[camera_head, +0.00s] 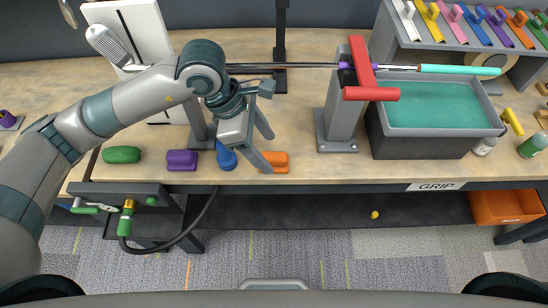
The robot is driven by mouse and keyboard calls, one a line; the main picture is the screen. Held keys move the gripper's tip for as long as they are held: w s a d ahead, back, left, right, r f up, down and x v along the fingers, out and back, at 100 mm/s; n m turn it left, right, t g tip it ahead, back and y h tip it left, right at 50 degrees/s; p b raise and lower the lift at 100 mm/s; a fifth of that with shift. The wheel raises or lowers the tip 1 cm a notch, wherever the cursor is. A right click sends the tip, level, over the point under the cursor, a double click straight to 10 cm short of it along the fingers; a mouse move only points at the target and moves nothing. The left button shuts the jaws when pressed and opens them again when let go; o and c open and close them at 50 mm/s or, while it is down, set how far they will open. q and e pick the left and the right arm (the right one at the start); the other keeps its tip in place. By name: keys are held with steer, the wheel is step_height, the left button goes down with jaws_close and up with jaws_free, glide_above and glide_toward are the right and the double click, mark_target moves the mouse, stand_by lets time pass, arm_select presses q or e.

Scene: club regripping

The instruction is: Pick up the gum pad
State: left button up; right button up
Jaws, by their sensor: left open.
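Small moulded pads lie in a row along the front of the bench: a green pad (121,154), a purple pad (182,160), a blue pad (226,159) and an orange pad (279,158). No label shows which is the gum pad. My left gripper (268,153) is open and points down to the right, its fingertips at the orange pad. One finger overlaps the orange pad's left part in the picture; I cannot tell whether it touches. The blue pad is partly hidden behind the gripper body. My right gripper is not in view.
A club shaft (300,66) runs level above the bench through a grey vise (341,115) with a red handle (371,93), ending in a teal grip (459,70). A tray of green liquid (425,144) stands to the right. A rack of coloured grips (470,25) is behind.

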mark_target(273, 155)
arm_select(q)
steer(key=shift+d+f+p, duration=0.25)
steer(key=shift+p, duration=0.05)
steer(key=p+x, duration=0.1)
steer(key=x, duration=0.2)
steer(key=shift+p, duration=0.3)
steer(key=shift+d+f, duration=0.2)
steer(key=shift+f, duration=0.2)
steer(key=shift+w, duration=0.1)
steer(key=c, duration=1.1)
